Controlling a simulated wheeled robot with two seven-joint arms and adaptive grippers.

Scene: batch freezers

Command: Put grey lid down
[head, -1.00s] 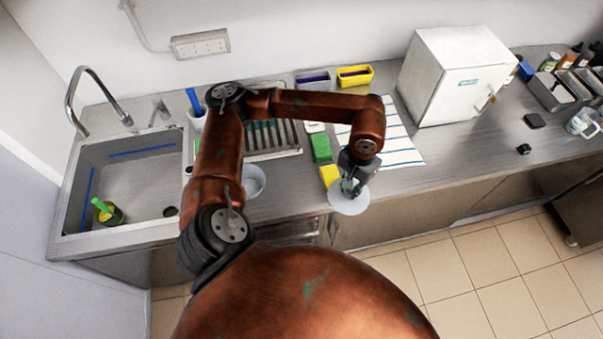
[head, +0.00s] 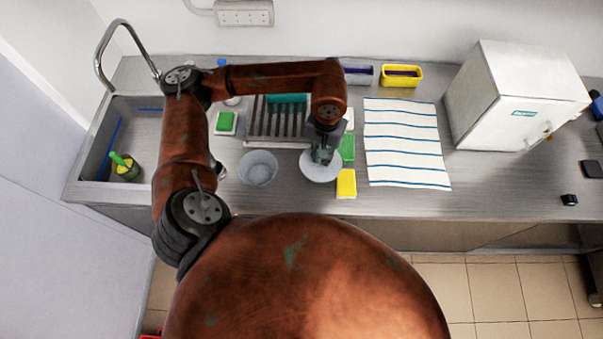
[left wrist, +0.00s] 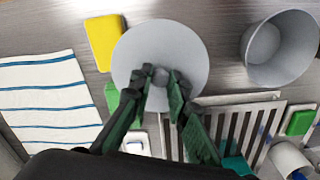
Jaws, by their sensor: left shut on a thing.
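The grey lid (head: 318,170) is a pale round disc with a small knob at its middle. My left gripper (head: 321,155) is shut on that knob from above. In the left wrist view the fingers (left wrist: 162,85) close around the knob and the lid (left wrist: 170,45) lies flat below them. The lid is over the counter, between a grey bowl and a yellow sponge. I cannot tell whether it touches the counter. My right gripper is not in view.
A grey open bowl (head: 258,168) stands left of the lid. A yellow sponge (head: 346,184) and green sponge (head: 347,150) are close on its right. A dish rack (head: 262,125) is behind. A striped towel (head: 405,145) lies to the right.

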